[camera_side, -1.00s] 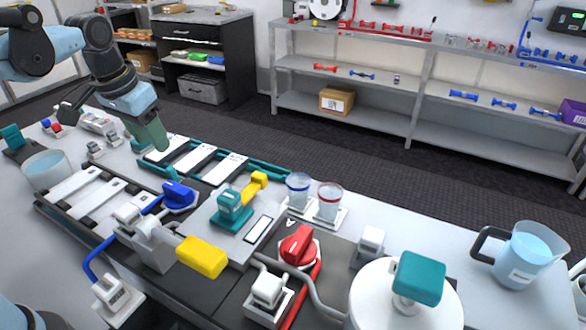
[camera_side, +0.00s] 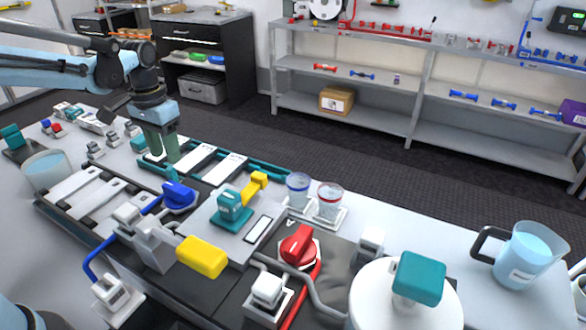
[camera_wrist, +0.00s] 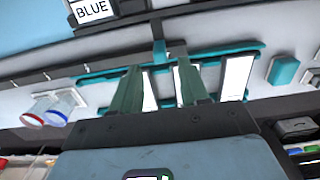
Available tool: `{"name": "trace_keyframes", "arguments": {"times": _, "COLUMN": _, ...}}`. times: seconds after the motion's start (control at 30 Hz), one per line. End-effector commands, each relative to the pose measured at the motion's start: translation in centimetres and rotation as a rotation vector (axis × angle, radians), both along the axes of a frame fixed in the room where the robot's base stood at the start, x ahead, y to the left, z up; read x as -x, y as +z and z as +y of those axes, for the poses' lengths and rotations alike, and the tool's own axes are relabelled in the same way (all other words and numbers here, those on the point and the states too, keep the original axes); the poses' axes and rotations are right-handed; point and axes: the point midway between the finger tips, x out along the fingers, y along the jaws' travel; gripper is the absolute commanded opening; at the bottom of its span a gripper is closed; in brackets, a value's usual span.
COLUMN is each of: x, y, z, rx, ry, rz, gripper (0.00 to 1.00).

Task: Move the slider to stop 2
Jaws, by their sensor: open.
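The slider looks to be the small teal upright knob (camera_side: 172,175) on the near bar of a teal rail frame (camera_side: 268,168) with white plates between its bars. In the wrist view the knob (camera_wrist: 159,50) stands at that bar (camera_wrist: 228,51), between white plates. My gripper (camera_side: 165,160) is open and points down over the left part of the frame, close behind the knob. In the wrist view my gripper's green fingers (camera_wrist: 159,66) lie to either side of the knob's line, and the knob shows just past their tips. I cannot tell any contact. Stop numbers are not readable.
A blue valve handle (camera_side: 179,195) sits close in front of the knob. A teal and yellow lever (camera_side: 235,202), two cups (camera_side: 328,200) and a red knob (camera_side: 298,246) stand to the right. A beaker (camera_side: 47,170) stands at the left.

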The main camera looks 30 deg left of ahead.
Motion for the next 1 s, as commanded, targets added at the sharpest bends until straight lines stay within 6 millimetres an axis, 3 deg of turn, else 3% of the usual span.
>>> {"name": "trace_keyframes", "arguments": {"times": 0.2, "x": 0.0, "y": -3.5, "z": 0.0, "rx": 0.000, "ry": 0.000, "rz": -0.001, "gripper": 0.45}}
{"name": "trace_keyframes", "arguments": {"times": 0.4, "x": 0.0, "y": -5.4, "z": 0.0, "rx": 0.000, "ry": 0.000, "rz": -0.001, "gripper": 0.45}}
{"name": "trace_keyframes", "arguments": {"times": 0.8, "x": 0.0, "y": -6.0, "z": 0.0, "rx": 0.000, "ry": 0.000, "rz": -0.001, "gripper": 0.45}}
{"name": "trace_keyframes", "arguments": {"times": 1.0, "x": 0.0, "y": -6.0, "z": 0.0, "rx": 0.000, "ry": 0.000, "rz": -0.001, "gripper": 0.16}}
